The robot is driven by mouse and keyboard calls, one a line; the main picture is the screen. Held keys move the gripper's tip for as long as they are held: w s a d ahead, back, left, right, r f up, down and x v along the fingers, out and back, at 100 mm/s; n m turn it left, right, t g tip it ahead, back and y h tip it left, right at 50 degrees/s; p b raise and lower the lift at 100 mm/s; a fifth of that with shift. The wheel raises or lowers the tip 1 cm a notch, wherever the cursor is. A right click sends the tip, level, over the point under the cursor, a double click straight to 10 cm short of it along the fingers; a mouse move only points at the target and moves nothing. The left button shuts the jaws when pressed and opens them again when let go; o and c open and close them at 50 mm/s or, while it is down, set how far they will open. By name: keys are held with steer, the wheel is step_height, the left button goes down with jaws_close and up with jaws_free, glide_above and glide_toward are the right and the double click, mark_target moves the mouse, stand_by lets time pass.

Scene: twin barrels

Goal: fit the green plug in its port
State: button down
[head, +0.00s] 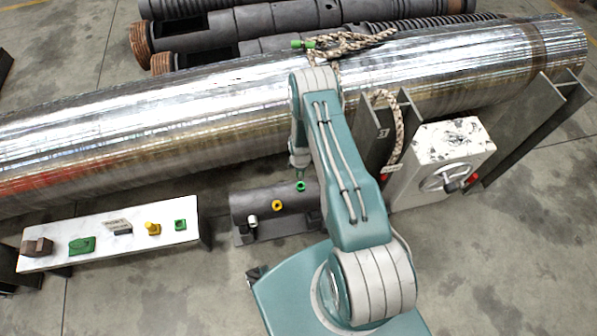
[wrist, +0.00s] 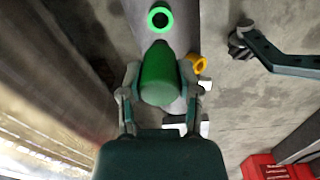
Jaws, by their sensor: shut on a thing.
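My gripper (wrist: 160,66) is shut on the green plug (wrist: 158,80), a rounded green piece between the two fingers in the wrist view. The green port (wrist: 159,18), a bright green ring with a dark hole, lies just beyond the plug's tip. In the picture a gap shows between them; the height of the plug above it is unclear. In the head view the green port (head: 300,187) is at the right of the grey barrel (head: 240,204), just below my gripper (head: 298,168). The plug is not clearly visible there.
A yellow port (head: 277,205) and a white port (head: 252,220) sit on the same barrel. A white bench (head: 60,262) at left carries several small pieces. A large metal pipe (head: 200,105) lies behind, and a white valve box (head: 440,150) stands at right.

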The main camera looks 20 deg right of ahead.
steer(key=shift+d+f, duration=0.5)
steer(key=shift+f, duration=0.7)
steer(key=shift+a+f, duration=0.3)
steer(key=shift+f, duration=0.3)
steer(key=shift+a+f, duration=0.25)
steer(key=shift+f, duration=0.3)
steer(key=shift+w+d+f, duration=0.1)
steer(key=shift+d+f, duration=0.2)
steer(key=shift+d, duration=0.1)
steer(key=shift+a, duration=0.25)
steer(key=shift+d+f, duration=0.1)
steer(key=shift+f, duration=1.65)
steer(key=shift+c, duration=1.1)
jaws_free()
